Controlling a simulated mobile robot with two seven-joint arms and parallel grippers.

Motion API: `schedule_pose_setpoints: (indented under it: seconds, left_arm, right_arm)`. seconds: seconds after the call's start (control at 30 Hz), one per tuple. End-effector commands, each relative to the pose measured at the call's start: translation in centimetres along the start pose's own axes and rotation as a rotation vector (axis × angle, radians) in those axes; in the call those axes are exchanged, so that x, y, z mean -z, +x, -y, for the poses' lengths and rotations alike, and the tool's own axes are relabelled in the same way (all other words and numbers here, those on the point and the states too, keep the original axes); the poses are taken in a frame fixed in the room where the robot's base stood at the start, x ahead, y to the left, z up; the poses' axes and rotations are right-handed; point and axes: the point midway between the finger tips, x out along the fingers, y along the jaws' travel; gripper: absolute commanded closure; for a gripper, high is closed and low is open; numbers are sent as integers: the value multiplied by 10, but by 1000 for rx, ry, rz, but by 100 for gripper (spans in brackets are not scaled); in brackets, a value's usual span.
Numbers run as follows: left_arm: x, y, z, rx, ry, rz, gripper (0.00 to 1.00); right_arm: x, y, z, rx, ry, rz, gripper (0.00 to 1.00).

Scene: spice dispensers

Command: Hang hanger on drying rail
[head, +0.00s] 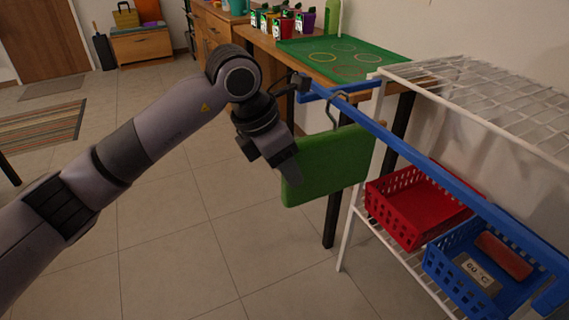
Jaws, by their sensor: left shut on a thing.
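The hanger is a green slab-like piece (335,165) with a thin grey hook (333,112) rising from its top. The drying rail is a long blue bar (425,160) running from the back middle to the front right along the white rack. My left gripper (288,172) is at the left edge of the green piece and shut on it. The green piece hangs tilted just below the rail's far part. The hook's top overlaps the rail in the picture; I cannot tell whether it rests on it. My right gripper is out of view.
The white wire rack (480,100) holds a red basket (415,205) and a blue basket (480,270) on its lower shelf. Behind, a wooden counter carries a green mat (345,58) and several spice dispensers (285,25).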

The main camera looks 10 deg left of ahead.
Motion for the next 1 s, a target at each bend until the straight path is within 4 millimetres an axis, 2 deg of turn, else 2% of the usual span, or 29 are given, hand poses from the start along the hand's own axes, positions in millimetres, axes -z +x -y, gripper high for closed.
schedule_pose_setpoints:
  seconds: [0.03, 0.1, 0.47, 0.8, 1.0]
  left_arm:
    - [0, 0, 0, -1, -1, 1, 53]
    - [0, 0, 0, -1, -1, 1, 31]
    - [0, -5, 0, -1, -1, -2, 30]
    - [0, -57, -1, -3, -1, 2, 30]
    - [0, -71, 0, -1, -1, 0, 30]
  right_arm:
    - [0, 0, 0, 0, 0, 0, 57]
    - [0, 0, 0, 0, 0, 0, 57]
    - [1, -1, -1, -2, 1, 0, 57]
    - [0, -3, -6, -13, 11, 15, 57]
    - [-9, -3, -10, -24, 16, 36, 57]
